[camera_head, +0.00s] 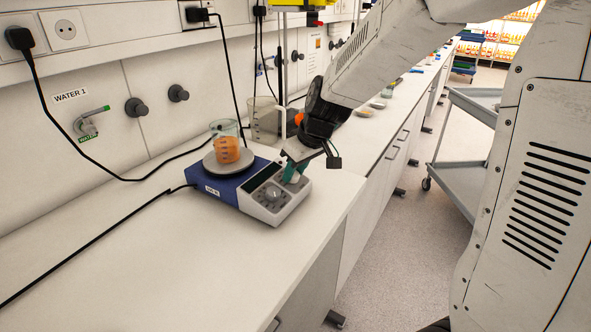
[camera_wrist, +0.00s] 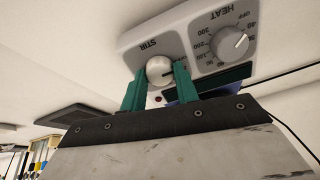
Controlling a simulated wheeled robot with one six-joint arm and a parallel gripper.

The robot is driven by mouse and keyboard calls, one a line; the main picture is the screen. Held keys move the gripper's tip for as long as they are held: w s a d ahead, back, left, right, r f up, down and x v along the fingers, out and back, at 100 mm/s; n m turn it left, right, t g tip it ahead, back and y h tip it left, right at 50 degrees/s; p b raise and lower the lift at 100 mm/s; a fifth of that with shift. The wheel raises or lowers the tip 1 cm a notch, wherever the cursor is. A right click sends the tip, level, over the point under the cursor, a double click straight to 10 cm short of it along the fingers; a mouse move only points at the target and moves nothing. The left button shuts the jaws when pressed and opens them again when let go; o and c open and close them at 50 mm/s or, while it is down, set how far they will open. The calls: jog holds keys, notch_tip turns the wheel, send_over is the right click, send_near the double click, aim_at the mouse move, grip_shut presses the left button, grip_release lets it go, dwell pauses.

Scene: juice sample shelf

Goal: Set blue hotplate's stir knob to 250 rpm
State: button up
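The blue hotplate (camera_head: 228,188) stands on the bench with its white control panel facing front right. Its white stir knob (camera_wrist: 159,71) is under the STIR label in the wrist view. My gripper (camera_wrist: 160,80) has its two green fingers on either side of this knob, and they appear to touch it. My gripper (camera_head: 293,173) comes down onto the panel in the head view and hides the stir knob there. The rpm marks and the knob's setting are too small or covered to read. The heat knob (camera_wrist: 231,44) sits beside it; it also shows in the head view (camera_head: 272,193).
A beaker of orange liquid (camera_head: 227,146) stands on the hotplate's round plate. A larger clear beaker (camera_head: 264,121) stands behind it. Black cables (camera_head: 100,243) cross the bench at left. The front bench top (camera_head: 185,270) is clear. A grey cart (camera_head: 462,160) stands across the aisle.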

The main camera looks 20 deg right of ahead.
jog(key=shift+m, duration=0.5)
jog(key=shift+m+h, duration=0.3)
jog(key=shift+m, duration=2.1)
jog(key=o, duration=1)
jog(key=shift+r, duration=0.1)
jog(key=v, duration=0.7)
jog(key=shift+s+r, duration=0.15)
jog(key=shift+r, duration=0.15)
